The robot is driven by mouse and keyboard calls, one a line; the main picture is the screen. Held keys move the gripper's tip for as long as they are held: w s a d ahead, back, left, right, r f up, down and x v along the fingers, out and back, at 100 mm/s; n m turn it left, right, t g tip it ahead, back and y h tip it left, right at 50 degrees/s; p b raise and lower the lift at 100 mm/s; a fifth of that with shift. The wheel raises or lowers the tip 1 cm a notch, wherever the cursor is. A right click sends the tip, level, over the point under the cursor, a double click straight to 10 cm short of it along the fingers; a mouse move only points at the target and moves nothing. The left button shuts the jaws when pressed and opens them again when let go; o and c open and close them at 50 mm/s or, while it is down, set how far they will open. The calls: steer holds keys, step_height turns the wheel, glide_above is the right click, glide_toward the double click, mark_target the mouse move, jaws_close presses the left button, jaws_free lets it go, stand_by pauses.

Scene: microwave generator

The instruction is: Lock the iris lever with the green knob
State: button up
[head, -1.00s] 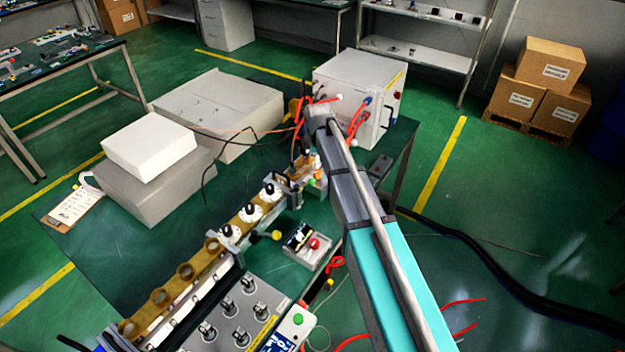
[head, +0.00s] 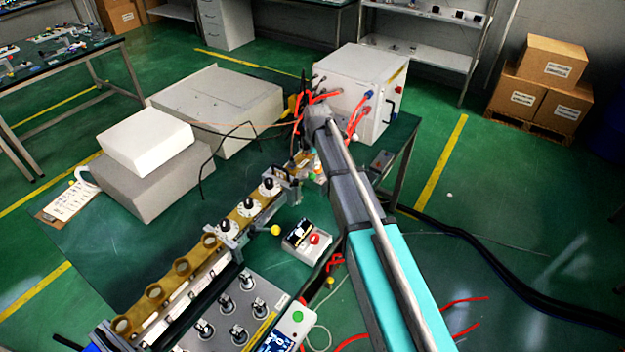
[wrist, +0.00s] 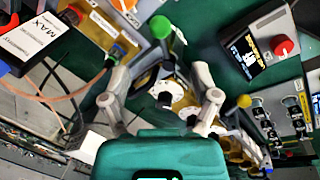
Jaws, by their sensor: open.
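The green knob (wrist: 161,26) is a round ball on the end of a short lever, at the top middle of the wrist view. In the head view a small green spot (head: 311,177) beside my arm looks like the same knob. My gripper (wrist: 168,68) is open, with its two grey fingers apart. The knob shows beyond the fingertips, roughly between them and slightly left of centre, and nothing is held. In the head view my arm hides most of the gripper. How far the fingertips are from the knob I cannot tell.
A yellow knob (wrist: 244,101) is right of the right finger. A control box with a red button (wrist: 282,45) stands at upper right. A white cabinet with red cables (head: 360,90) stands at the bench's far end.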

mark_target(312, 174)
steer(key=shift+w+a+f+b, duration=0.1)
steer(key=shift+w+f+b, duration=0.2)
steer(key=shift+f+b, duration=1.3)
steer(key=shift+w+a+f+b, duration=0.1)
steer(key=shift+w+f+b, duration=0.25)
steer(key=shift+f+b, duration=1.25)
steer(key=shift+w+a+f+b, duration=0.1)
steer(key=shift+w+f+b, duration=0.2)
steer(key=shift+f+b, duration=1.3)
steer(key=shift+f, duration=0.15)
jaws_close()
